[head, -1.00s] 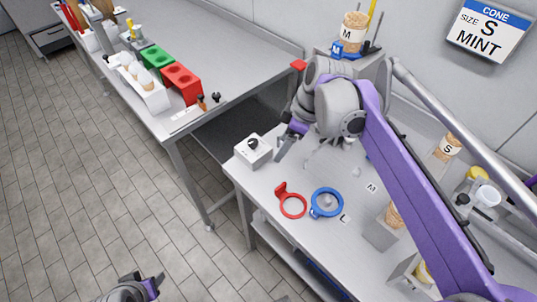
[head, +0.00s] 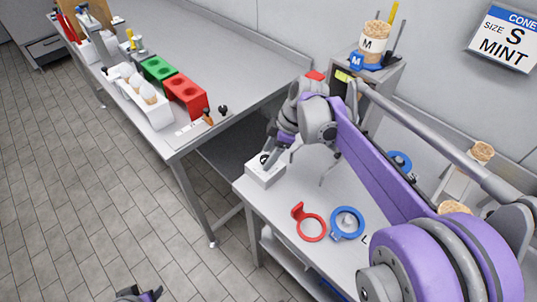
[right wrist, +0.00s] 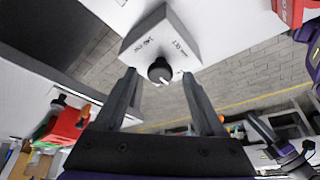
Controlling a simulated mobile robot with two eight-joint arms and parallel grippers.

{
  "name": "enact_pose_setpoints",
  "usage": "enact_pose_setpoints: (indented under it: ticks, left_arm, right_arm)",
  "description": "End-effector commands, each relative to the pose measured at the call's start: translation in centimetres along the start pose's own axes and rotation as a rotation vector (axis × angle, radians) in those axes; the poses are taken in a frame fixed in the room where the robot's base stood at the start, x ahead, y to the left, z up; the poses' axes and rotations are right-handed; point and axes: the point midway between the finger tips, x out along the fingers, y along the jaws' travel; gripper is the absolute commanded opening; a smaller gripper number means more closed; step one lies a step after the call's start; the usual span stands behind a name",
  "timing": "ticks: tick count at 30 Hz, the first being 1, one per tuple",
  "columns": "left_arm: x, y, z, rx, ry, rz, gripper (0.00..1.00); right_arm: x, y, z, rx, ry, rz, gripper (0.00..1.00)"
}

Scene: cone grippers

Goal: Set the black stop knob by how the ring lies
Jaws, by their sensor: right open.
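The black stop knob (head: 265,160) sits on a white box (head: 264,176) at the small table's left corner. In the right wrist view the knob (right wrist: 160,70) carries a white pointer mark, with small print on the box (right wrist: 150,35) either side. My right gripper (head: 271,155) is open at the knob; its two fingers (right wrist: 159,78) lie either side of it in the wrist view, contact unclear. A red ring (head: 324,232) with a raised tab and a blue ring (head: 361,224) lie side by side on the table. My left gripper (head: 142,296) is cut off at the bottom edge.
A wall sign (head: 503,38) reads CONE SIZE S MINT. A cone sleeve marked M (head: 374,44) stands on a grey stand at the back. Green (head: 158,68) and red (head: 187,94) holders stand on the long counter. My right arm covers much of the small table.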

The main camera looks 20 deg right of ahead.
Motion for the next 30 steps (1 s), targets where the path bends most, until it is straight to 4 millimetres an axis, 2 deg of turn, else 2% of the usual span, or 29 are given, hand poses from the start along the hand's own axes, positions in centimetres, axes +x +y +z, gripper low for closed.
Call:
enact_pose_setpoints:
  ticks: [10, 21, 22, 30]
  left_arm:
    - [0.02, 0.00, 0.01, 0.000, 0.000, 0.000, 0.50]
    - [0.02, 0.00, 0.01, 0.000, 0.000, 0.000, 0.50]
    - [0.02, 0.00, 0.01, 0.000, 0.000, 0.000, 0.50]
    - [-0.03, 0.00, -0.02, 0.000, 0.000, 0.000, 0.50]
  right_arm:
    - [0.37, -0.02, -0.02, 0.001, 0.000, 0.000, 0.70]
    - [0.35, -0.02, -0.01, 0.001, 0.000, 0.000, 0.04]
    - [0.35, -0.02, -0.01, 0.001, 0.000, 0.000, 0.00]
    - [0.33, -0.05, -0.02, 0.013, 0.000, 0.005, 0.00]
